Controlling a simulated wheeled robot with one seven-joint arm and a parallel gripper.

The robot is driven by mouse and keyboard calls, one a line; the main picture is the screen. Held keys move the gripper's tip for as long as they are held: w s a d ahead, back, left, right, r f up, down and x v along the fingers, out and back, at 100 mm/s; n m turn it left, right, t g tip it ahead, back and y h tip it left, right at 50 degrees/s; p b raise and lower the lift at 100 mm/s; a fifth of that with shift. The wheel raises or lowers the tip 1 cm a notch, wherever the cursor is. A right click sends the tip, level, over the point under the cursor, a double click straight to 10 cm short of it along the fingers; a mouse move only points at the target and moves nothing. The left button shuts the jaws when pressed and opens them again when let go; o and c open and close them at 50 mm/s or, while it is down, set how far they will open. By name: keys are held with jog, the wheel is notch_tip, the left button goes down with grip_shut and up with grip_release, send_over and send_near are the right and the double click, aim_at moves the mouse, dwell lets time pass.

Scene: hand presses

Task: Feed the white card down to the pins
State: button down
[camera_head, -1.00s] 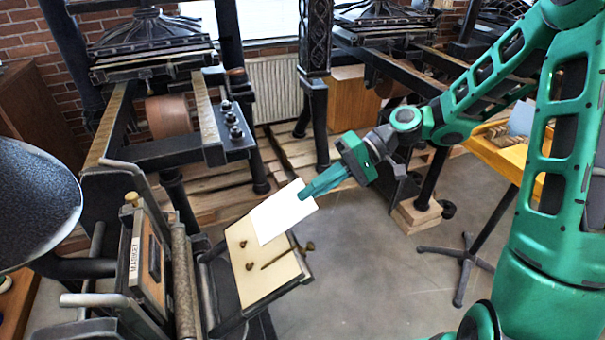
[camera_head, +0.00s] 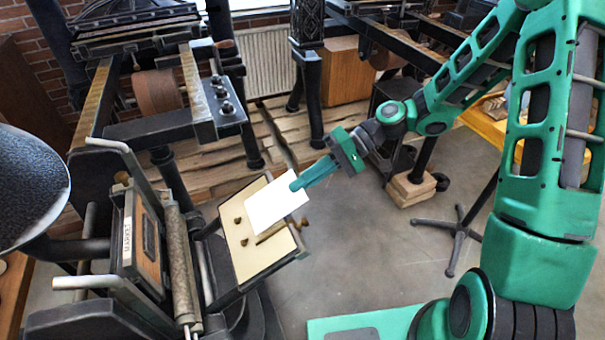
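The white card (camera_head: 273,207) is in the middle of the view, over the cream feed board (camera_head: 252,264) of the small press. My gripper (camera_head: 296,184) is shut on the card's upper right corner. The card overlaps the board's upper right part in the picture; I cannot tell whether it touches the board. Brass pins show on the board: one (camera_head: 238,220) left of the card, one (camera_head: 244,242) below it, and one (camera_head: 304,222) at the right edge. A long brass piece (camera_head: 270,233) is partly hidden by the card.
The press's ink roller (camera_head: 180,265) and wooden form marked with a label (camera_head: 146,245) stand left of the board. A round ink disc (camera_head: 30,190) is at far left. Larger presses (camera_head: 150,125) stand behind. Open floor (camera_head: 360,250) lies to the right.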

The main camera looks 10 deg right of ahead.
aim_at(295, 195)
jog(key=shift+s+a+f, duration=0.1)
jog(key=shift+a+f, duration=0.1)
jog(key=shift+f, duration=0.45)
jog(key=shift+s+a+f, duration=0.1)
jog(key=shift+a+f, duration=0.1)
jog(key=shift+f, duration=0.4)
jog(key=shift+x, duration=0.85)
jog(key=c, duration=2)
grip_release()
jog(key=shift+d, duration=0.1)
jog(key=shift+v, duration=2.15)
jog(key=shift+w+d, duration=0.1)
jog(key=shift+w, duration=0.05)
